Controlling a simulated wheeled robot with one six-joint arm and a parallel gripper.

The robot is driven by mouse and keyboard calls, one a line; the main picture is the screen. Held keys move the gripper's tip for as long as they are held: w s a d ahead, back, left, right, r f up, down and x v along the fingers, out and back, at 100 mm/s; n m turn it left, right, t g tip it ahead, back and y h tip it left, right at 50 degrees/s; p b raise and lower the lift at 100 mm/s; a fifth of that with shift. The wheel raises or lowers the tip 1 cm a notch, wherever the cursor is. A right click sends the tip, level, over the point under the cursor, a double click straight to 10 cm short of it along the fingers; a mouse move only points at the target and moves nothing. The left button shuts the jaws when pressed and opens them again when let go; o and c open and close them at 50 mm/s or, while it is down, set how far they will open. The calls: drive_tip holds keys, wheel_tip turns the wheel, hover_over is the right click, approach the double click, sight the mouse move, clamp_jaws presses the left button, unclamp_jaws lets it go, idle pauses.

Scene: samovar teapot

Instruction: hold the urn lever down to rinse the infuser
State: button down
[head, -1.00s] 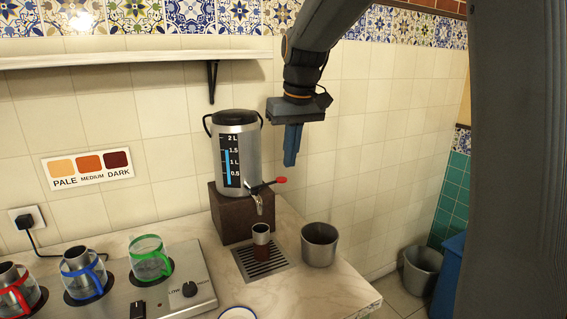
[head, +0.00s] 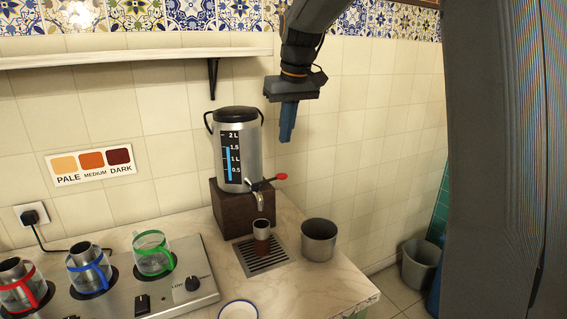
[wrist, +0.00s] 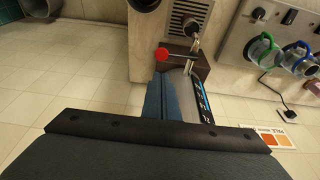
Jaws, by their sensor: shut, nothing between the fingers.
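The urn (head: 240,150) stands on a dark wooden block (head: 245,210), with a level scale on its front. Its lever has a red knob (head: 281,177) that sticks out to the right above the spout (head: 260,198). The infuser (head: 261,235), a small metal cup with a brown lower part, stands upright on the drip grate (head: 266,256) below the spout. My gripper (head: 286,138) is shut and empty, pointing down, above and apart from the red knob. In the wrist view the knob (wrist: 162,54) shows just beyond my blue fingertips (wrist: 158,84).
A metal pot (head: 319,240) stands right of the grate near the counter edge. A hotplate (head: 150,290) with several glass pots is at left. A white bowl (head: 238,310) is at the front. A shelf (head: 130,55) runs above; a bin (head: 420,264) stands on the floor.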

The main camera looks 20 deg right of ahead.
sight(285, 175)
drive_tip(key=p+x, duration=0.1)
drive_tip(key=x, duration=0.2)
drive_tip(key=p+x, duration=0.1)
drive_tip(key=x, duration=0.2)
drive_tip(key=s+x, duration=0.1)
drive_tip(key=x, duration=0.3)
drive_tip(key=shift+s+f+p, duration=0.1)
drive_tip(key=shift+f+p, duration=0.15)
drive_tip(key=shift+p, duration=0.15)
drive_tip(key=shift+d+f+y+b, duration=0.3)
drive_tip(key=shift+f+y, duration=0.15)
drive_tip(key=shift+y, duration=0.05)
drive_tip(key=shift+d+f+y+b, duration=0.25)
drive_tip(key=shift+f+y+b, duration=0.05)
drive_tip(key=shift+f+y, duration=0.2)
drive_tip(key=shift+w+d+f+g+y+b, duration=0.1)
drive_tip(key=shift+w+f+g+y+b, duration=0.15)
drive_tip(key=shift+f+b, duration=0.55)
drive_tip(key=shift+s+r, duration=0.1)
drive_tip(key=shift+r, duration=0.15)
drive_tip(key=shift+p, duration=0.3)
drive_tip(key=shift+r+p, duration=0.5)
drive_tip(key=shift+r, duration=0.35)
